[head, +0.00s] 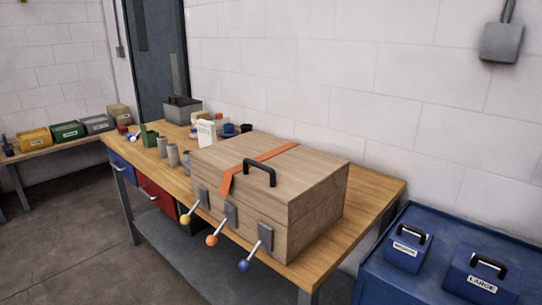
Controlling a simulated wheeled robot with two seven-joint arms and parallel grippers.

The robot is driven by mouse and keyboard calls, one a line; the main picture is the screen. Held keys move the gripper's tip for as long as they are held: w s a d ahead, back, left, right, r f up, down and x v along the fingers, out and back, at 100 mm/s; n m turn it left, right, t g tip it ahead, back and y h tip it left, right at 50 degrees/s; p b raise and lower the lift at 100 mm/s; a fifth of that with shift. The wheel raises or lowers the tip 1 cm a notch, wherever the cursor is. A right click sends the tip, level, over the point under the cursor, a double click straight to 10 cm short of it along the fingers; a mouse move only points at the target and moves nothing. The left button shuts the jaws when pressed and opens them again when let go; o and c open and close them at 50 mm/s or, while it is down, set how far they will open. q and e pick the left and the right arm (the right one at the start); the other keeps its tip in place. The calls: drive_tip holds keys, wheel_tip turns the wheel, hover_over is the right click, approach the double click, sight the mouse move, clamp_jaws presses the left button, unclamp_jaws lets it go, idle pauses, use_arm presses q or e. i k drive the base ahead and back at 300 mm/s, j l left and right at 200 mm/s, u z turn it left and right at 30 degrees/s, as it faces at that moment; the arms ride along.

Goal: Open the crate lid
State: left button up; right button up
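A wooden crate (305,211) stands on the workbench, and its lid (310,168) appears closed. The lid has a black handle (260,172) near its front edge. An orange strap (265,157) runs across the lid and hangs over the front. On the crate's front are grey latch plates with levers, ending in a yellow knob (185,219), an orange knob (212,240) and a blue knob (244,266). All three levers point outward and down. Neither of my grippers is in view.
The wooden workbench (378,197) holds grey cylinders (173,154), a green item and a grey toolbox (182,109) behind the crate. A blue cabinet (425,285) with two blue boxes stands at the right. A shelf with coloured boxes is at far left. Floor at front left is clear.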

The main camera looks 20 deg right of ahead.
sight(282, 180)
drive_tip(key=z, duration=0.6)
drive_tip(key=i+j+z, duration=0.2)
drive_tip(key=z, duration=0.2)
drive_tip(key=i+j+z, duration=0.15)
drive_tip(key=j+z, duration=0.25)
drive_tip(key=i+j+z, duration=0.1)
drive_tip(key=j+z, duration=0.25)
drive_tip(key=i+j+z, duration=0.1)
drive_tip(key=j, duration=0.55)
drive_tip(key=i+j, duration=0.1)
drive_tip(key=j, duration=0.6)
drive_tip(key=i+j+z, duration=0.15)
drive_tip(key=j, duration=0.5)
drive_tip(key=k, duration=0.05)
